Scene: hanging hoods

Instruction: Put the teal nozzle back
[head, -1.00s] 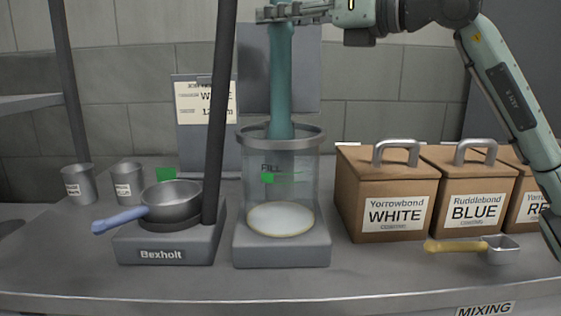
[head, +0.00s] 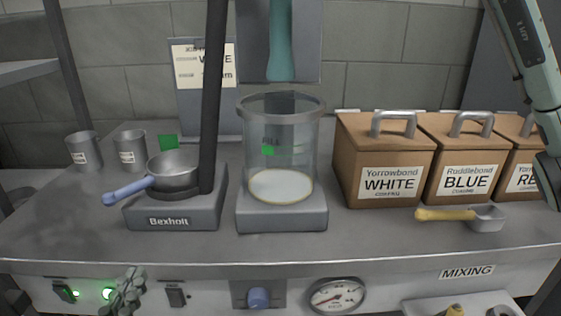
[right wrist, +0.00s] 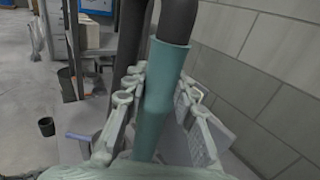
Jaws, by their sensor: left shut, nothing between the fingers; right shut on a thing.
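The teal nozzle (head: 281,45) hangs upright at the top of the head view. Its flared lower end is above the rim of the clear vessel (head: 292,150), apart from it; its upper part is out of that view. In the right wrist view the nozzle (right wrist: 153,112) has a dark grey hose (right wrist: 177,20) at its end. My right gripper (right wrist: 157,88) is shut on the nozzle, with a finger on each side; it is out of the head view. My left gripper (head: 122,293) is shut and empty at the bottom left, by the bench's front panel.
A dark tube (head: 214,100) comes down to the pan (head: 173,171) on the left scale. Lidded boxes marked WHITE (head: 383,160) and BLUE (head: 464,160) stand at right. A yellow-handled scoop (head: 460,216) lies before them. Two metal cups (head: 84,150) stand at left.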

